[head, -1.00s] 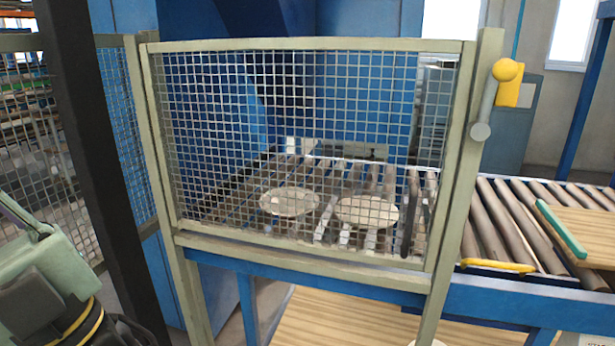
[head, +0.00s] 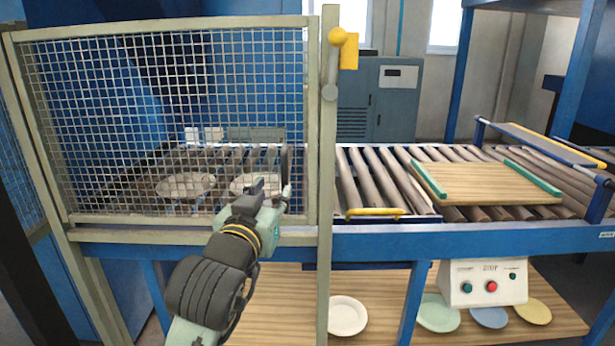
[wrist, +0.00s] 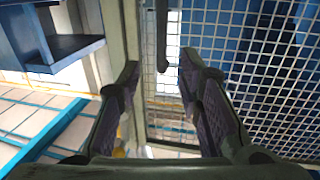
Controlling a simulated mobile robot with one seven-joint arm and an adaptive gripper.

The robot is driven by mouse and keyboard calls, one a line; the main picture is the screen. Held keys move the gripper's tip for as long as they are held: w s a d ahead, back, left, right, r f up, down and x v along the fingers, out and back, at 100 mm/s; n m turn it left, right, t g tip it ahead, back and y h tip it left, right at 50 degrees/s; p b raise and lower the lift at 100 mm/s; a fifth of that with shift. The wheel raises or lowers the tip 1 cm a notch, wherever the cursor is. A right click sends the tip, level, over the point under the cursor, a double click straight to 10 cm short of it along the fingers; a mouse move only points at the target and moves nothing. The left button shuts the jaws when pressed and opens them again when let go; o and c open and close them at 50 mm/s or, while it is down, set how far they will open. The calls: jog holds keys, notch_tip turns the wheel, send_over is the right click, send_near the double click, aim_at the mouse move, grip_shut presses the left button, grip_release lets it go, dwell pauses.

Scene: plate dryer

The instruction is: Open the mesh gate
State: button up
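The mesh gate (head: 165,110) has a beige frame with wire mesh and stands shut against the post (head: 327,130) at its right. It also fills the right of the wrist view (wrist: 270,60). A dark upright bar, which looks like the gate's handle (wrist: 161,35), shows near the top middle of the wrist view, ahead of and between my fingers. In the head view my gripper hides most of that spot. My gripper (head: 270,188) is in front of the gate's lower right part. Its two fingers (wrist: 160,80) are apart with nothing between them.
A yellow knob and latch (head: 340,45) sit atop the post. Two plates (head: 185,186) lie on rollers behind the mesh. To the right are a roller conveyor (head: 370,180), a wooden board (head: 485,183) and a button box (head: 487,282). Several plates lie on the lower shelf (head: 290,290).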

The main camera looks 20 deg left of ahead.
aim_at(284, 173)
jog(key=w, duration=0.3)
jog(key=w+p, duration=0.1)
jog(key=w, duration=0.3)
jog(key=w+a+p, duration=0.1)
jog(key=w, duration=0.2)
jog(key=shift+w+r, duration=0.1)
jog(key=shift+w, duration=0.15)
grip_shut()
dwell(0.4)
